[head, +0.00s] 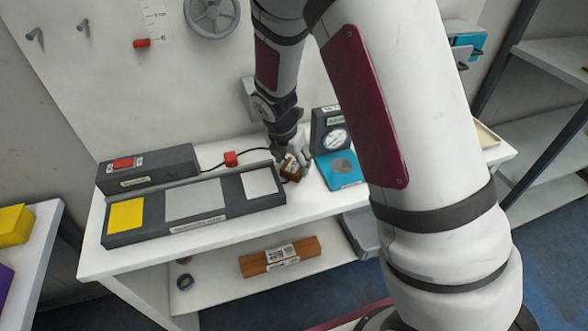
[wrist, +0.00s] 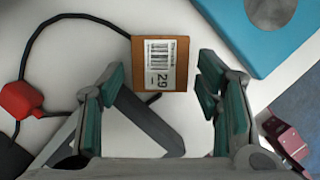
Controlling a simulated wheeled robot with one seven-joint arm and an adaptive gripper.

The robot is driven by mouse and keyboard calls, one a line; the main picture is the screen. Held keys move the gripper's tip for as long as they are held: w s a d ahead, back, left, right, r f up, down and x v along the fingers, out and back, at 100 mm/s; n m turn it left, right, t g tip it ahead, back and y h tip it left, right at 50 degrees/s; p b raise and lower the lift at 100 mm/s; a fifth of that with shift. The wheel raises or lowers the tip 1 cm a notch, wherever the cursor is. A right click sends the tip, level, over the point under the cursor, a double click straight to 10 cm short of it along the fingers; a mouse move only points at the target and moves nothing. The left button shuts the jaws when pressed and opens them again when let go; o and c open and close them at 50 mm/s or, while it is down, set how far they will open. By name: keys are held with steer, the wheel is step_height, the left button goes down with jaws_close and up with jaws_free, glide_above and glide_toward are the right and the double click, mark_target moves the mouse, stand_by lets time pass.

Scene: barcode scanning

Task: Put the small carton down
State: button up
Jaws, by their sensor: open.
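The small carton (wrist: 160,63) is brown with a white barcode label reading 29. In the wrist view it lies label up, just beyond my open fingertips. My gripper (wrist: 155,85) is open, with one finger on each side and the space between the fingers empty. The carton appears to rest on the bench top between the grey tray and the blue scale.
A dark grey panel (head: 196,229) with yellow and grey pads is left of the carton. A blue scale (head: 340,182) stands close on the right. A cable with a red block (wrist: 18,100) runs near the carton. A brown package (head: 281,258) lies on the lower shelf.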

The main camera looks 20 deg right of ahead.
steer(key=shift+x, duration=1.25)
steer(key=shift+c, duration=0.5)
steer(key=c, duration=1.1)
steer(key=shift+o, duration=0.2)
steer(key=shift+r, duration=0.1)
